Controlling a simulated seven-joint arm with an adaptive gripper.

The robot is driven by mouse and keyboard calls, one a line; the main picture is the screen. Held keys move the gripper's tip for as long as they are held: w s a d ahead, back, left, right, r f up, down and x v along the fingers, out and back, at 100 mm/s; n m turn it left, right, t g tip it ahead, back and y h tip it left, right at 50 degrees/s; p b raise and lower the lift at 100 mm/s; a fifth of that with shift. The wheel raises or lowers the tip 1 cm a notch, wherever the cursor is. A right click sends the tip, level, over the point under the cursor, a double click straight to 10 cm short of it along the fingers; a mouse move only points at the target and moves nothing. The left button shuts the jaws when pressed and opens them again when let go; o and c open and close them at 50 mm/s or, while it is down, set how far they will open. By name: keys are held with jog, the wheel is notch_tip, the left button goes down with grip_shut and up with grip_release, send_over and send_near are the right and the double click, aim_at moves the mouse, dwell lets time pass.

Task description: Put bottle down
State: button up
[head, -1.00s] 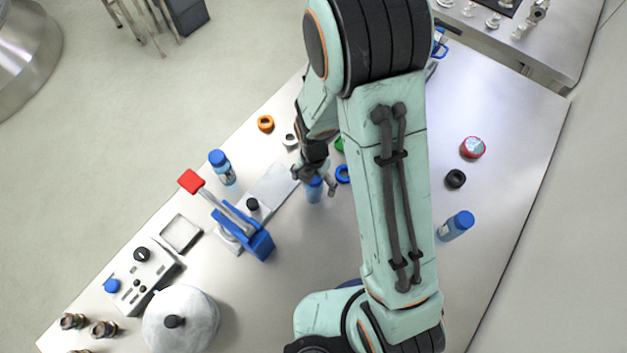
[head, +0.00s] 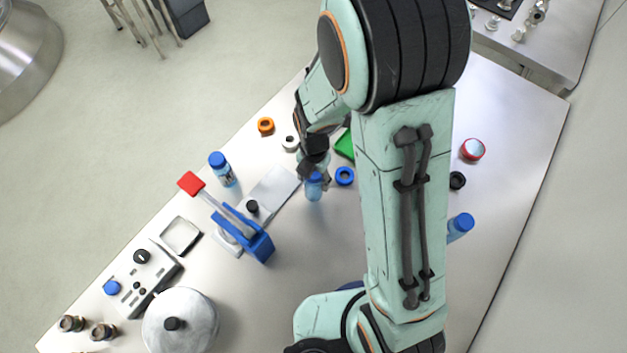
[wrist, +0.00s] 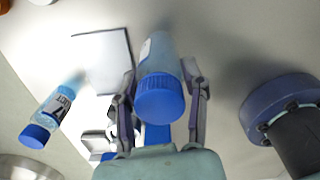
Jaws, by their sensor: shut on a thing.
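A blue-capped, pale blue bottle (head: 314,188) is in my gripper (head: 314,176), near the middle of the table in the head view. In the wrist view the bottle (wrist: 160,82) lies between both fingers of my gripper (wrist: 163,88), its blue cap towards the camera. The fingers are shut on it. Whether its base touches the table (head: 300,265) cannot be told. Two similar blue-capped bottles stand on the table, one left of my gripper (head: 223,169) and one at right (head: 459,226), partly behind my arm.
A blue clamp-like device with a red handle end (head: 250,240) and a grey plate (head: 272,193) lie left of the held bottle. A blue ring (head: 345,176) sits close to its right. A silver pot (head: 180,322) and control box (head: 146,278) stand at front left.

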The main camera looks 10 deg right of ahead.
notch_tip(320, 180, up, 6)
jog(key=shift+r, duration=0.25)
jog(key=shift+s+r, duration=0.1)
jog(key=shift+r, duration=0.25)
jog(key=d+r+m, duration=0.3)
jog(key=d+m, duration=0.6)
jog(key=d, duration=1.2)
jog(key=shift+w+d+f, duration=1.25)
jog(key=shift+w+f, duration=0.65)
jog(key=shift+f, duration=0.25)
jog(key=shift+w+d+f, duration=1.2)
jog(key=shift+w+f, duration=0.65)
jog(key=shift+f, duration=0.3)
jog(key=shift+w+d+f, duration=1.25)
jog(key=shift+w+f, duration=0.65)
jog(key=shift+f, duration=0.25)
